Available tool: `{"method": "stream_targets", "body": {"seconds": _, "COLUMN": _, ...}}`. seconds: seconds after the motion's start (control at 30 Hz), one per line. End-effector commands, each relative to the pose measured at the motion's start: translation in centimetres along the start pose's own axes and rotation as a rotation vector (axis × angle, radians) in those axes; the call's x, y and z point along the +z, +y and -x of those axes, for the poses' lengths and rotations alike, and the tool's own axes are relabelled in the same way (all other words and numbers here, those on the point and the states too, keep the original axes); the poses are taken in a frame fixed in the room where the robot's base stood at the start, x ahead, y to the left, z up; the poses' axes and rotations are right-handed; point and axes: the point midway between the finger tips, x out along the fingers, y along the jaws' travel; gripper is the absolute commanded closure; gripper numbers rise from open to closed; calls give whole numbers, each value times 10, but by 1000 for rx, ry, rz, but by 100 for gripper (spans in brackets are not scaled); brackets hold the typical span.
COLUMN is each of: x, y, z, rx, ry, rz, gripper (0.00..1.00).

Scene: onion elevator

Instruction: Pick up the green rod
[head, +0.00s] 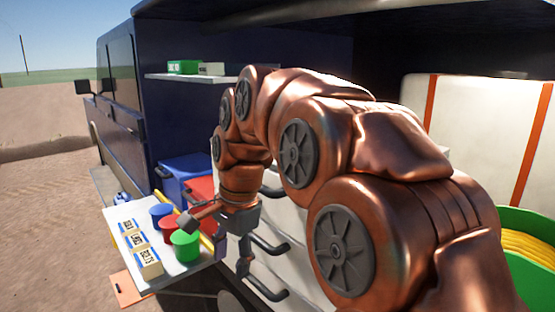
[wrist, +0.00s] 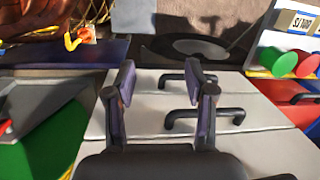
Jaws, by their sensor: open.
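A green rod (head: 186,246), seen as a short cylinder, stands on a pale side tray (head: 185,271) beside a red cylinder (head: 169,228) and a blue one (head: 161,213). In the wrist view the green rod (wrist: 282,65) shows its round end at the upper right, beside the red cylinder (wrist: 307,65). My gripper (head: 219,246) is open, just right of the tray in the head view. In the wrist view my gripper (wrist: 160,78) has its fingers apart, with nothing held between them. The green rod is outside the fingers, off to the right there.
Small labelled boxes (head: 149,262) line the tray's left side. A yellow bar (head: 207,229) runs along its right side. White drawers with black handles (head: 268,247) lie close to my gripper. Blue (head: 180,182) and red boxes stand behind. Green and yellow round items (head: 530,255) are at right.

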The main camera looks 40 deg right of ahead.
Motion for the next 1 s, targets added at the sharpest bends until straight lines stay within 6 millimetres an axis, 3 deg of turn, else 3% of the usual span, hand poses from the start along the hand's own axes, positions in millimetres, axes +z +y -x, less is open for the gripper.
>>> {"method": "stream_targets", "body": {"seconds": 0.03, "x": -14, "y": -12, "z": 22, "rx": -24, "ry": 1, "rz": -106, "gripper": 46}}
{"method": "stream_targets", "body": {"seconds": 0.27, "x": -75, "y": -40, "z": 97, "rx": -122, "ry": -14, "rz": -608, "gripper": 46}}
{"method": "stream_targets", "body": {"seconds": 0.6, "x": -170, "y": -42, "z": 194, "rx": -261, "ry": -78, "rz": -1322, "gripper": 46}}
{"method": "stream_targets", "body": {"seconds": 0.8, "x": -203, "y": -31, "z": 226, "rx": -313, "ry": -115, "rz": -1582, "gripper": 46}}
{"method": "stream_targets", "body": {"seconds": 1.0, "x": -212, "y": -27, "z": 232, "rx": -328, "ry": -129, "rz": -1663, "gripper": 46}}
